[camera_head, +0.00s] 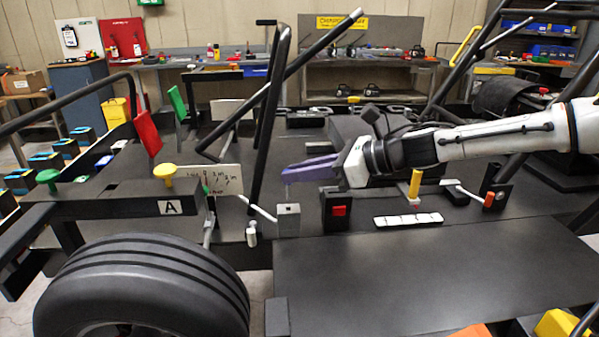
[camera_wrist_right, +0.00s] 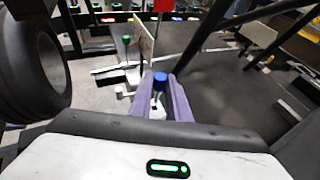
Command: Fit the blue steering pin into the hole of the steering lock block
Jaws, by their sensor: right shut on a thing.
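My right gripper (camera_head: 291,174), with purple fingers, reaches in from the right in the head view. In the right wrist view the blue steering pin (camera_wrist_right: 160,77) stands between its fingertips, blue head up and a darker shaft below. The gripper is shut on it. In the head view the fingers hide the blue head. The pale grey steering lock block (camera_head: 288,221) stands on the deck just below the fingertips, with a dark spot on its face. In the wrist view a pale block lies below the pin. I cannot tell whether the shaft touches it. My left gripper is not in view.
A black upright with a red button (camera_head: 339,211) stands right of the block. A yellow pin (camera_head: 415,184) and a white strip (camera_head: 408,219) are further right. A slanting black bar (camera_head: 268,120) rises close left of the fingers. A tyre (camera_head: 142,290) is front left.

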